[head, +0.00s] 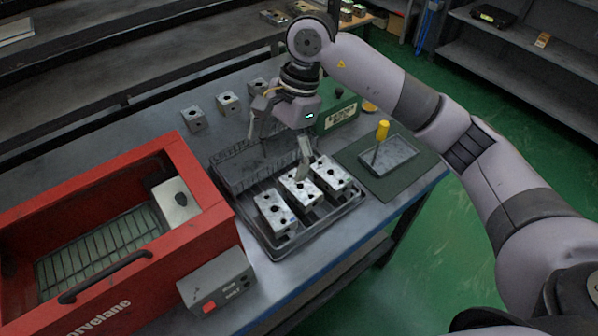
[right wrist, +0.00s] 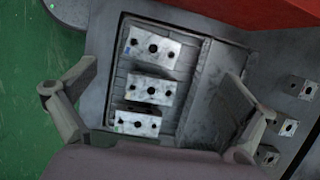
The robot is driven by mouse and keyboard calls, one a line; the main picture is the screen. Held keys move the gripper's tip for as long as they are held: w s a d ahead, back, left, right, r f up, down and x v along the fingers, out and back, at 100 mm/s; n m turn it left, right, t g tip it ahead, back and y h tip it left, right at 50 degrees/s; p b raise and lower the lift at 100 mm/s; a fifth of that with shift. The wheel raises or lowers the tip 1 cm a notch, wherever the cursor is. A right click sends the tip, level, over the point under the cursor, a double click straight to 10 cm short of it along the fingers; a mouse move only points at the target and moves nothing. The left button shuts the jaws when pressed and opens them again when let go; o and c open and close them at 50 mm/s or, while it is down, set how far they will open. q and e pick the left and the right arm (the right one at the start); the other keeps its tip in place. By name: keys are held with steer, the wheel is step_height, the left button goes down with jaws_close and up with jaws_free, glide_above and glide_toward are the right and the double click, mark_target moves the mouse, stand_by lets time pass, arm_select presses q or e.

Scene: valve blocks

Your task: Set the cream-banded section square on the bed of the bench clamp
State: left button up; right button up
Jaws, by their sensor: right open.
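Three mottled grey valve blocks with dark holes stand in a row in a dark tray (head: 262,240): left (head: 275,212), middle (head: 300,187) and right (head: 332,175). In the right wrist view they are the top (right wrist: 152,47), middle (right wrist: 151,88) and bottom (right wrist: 137,122) blocks; the top one has a small blue mark. I cannot make out a cream band on any block, nor surely identify a bench clamp. My right gripper (head: 282,140) is open and empty above the tray; its fingers (right wrist: 160,72) spread either side of the row. My left gripper is out of view.
A red open-topped box (head: 190,178) with a wire rack and one block (head: 176,203) stands left. A grey button box (head: 218,280) is beside it. Several loose blocks (head: 228,103) stand behind. A yellow-handled tool (head: 382,132) and shallow tray (head: 402,158) lie right.

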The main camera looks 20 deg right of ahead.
steer(key=w+d+h, duration=0.3)
steer(key=d, duration=0.2)
steer(key=t+p, duration=0.1)
steer(key=p, duration=0.2)
glide_above(300, 186)
step_height(300, 186, down, 11)
steer(key=shift+s+d+r, duration=0.15)
steer(key=shift+f+p, duration=0.55)
step_height(300, 186, down, 4)
steer(key=shift+r+p, duration=0.2)
steer(key=shift+p, duration=0.5)
steer(key=shift+f, duration=0.4)
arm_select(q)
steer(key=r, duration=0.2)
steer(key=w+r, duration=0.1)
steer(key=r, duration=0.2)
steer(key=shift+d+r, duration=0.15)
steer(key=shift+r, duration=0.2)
